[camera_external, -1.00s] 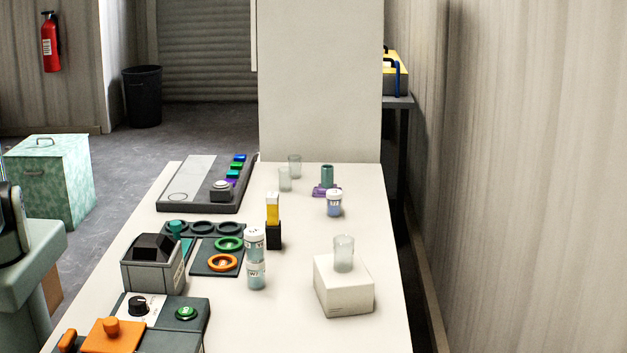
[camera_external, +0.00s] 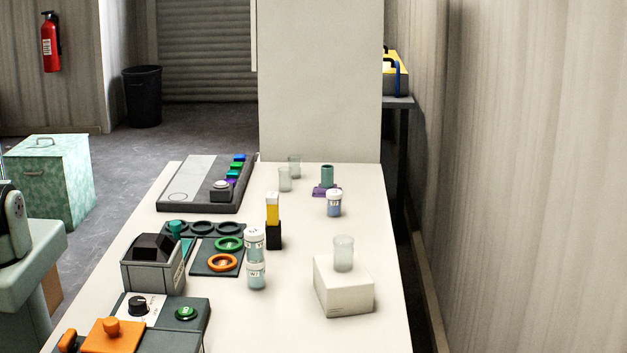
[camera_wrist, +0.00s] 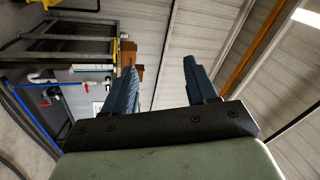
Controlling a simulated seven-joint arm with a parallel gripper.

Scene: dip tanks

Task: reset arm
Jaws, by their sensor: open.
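My gripper (camera_wrist: 159,82) shows in the wrist view with its two blue fingers apart and nothing between them. Behind the fingers are ceiling panels and a metal frame, so it points away from the table. In the external view only a part of my arm shows at the left edge, beside the table; the gripper is out of that picture. The white table (camera_external: 370,230) holds the dip-tank things, and no part of my arm is over it.
Stacked labelled jars (camera_external: 256,262), a yellow-topped vial in a black holder (camera_external: 273,212), a glass on a white box (camera_external: 343,290), and a grey device with a black lid (camera_external: 153,268) stand on the table. An orange-covered unit (camera_external: 112,336) is at the front. The table's right side is mostly clear.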

